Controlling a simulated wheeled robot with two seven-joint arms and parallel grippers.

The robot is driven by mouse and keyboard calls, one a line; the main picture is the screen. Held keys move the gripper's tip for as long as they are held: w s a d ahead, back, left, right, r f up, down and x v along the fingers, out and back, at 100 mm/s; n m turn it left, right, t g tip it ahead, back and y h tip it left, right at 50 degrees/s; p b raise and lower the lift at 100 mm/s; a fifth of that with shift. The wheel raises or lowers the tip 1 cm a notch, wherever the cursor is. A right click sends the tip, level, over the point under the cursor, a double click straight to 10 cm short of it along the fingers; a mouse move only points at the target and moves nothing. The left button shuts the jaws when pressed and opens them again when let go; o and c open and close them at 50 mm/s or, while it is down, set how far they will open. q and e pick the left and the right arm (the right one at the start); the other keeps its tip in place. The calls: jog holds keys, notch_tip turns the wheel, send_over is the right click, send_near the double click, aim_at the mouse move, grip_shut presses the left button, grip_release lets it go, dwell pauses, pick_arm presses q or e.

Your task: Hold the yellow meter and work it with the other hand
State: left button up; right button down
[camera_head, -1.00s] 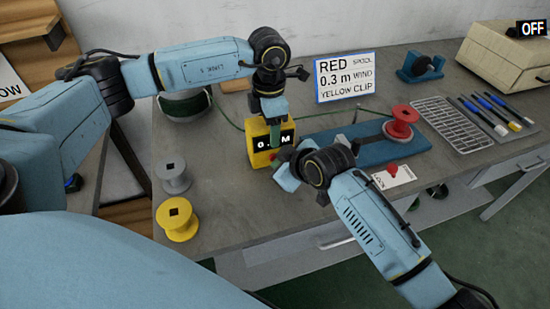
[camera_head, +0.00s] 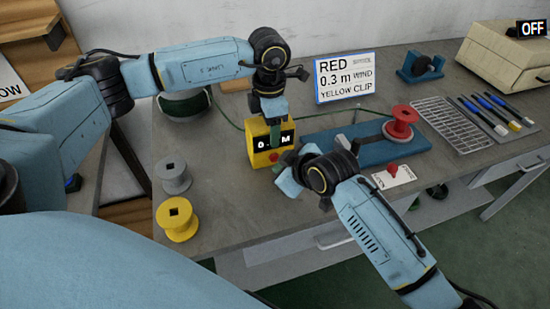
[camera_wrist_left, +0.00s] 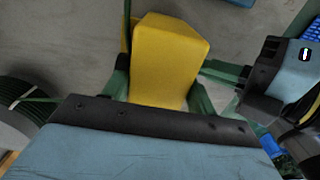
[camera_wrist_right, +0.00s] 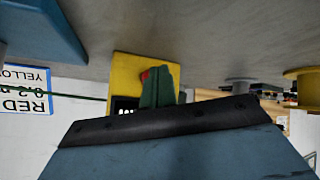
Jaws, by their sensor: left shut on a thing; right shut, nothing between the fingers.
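The yellow meter (camera_head: 262,155) stands on the bench with a dark display reading "0" and "M" and a red button (camera_head: 273,157) on its front. My left gripper (camera_head: 273,122) is shut on the meter from above; the left wrist view shows a green finger on each side of the yellow body (camera_wrist_left: 165,60). My right gripper (camera_head: 284,170) is shut and empty in front of the meter. In the right wrist view its closed green fingers (camera_wrist_right: 160,86) are close to the red button (camera_wrist_right: 145,75) and partly cover it and the display; contact cannot be told.
A red spool (camera_head: 400,122) sits on a blue base at the right. A grey spool (camera_head: 173,177) and a yellow spool (camera_head: 178,219) stand at the left. A sign (camera_head: 345,76) reads red, 0.3 m, yellow clip. A green cord runs behind the meter.

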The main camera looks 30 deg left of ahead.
jog(key=shift+s+d, duration=1.65)
jog(key=shift+d, duration=0.25)
pick_arm(q)
jog(key=o, duration=1.1)
jog(key=shift+c, duration=0.2)
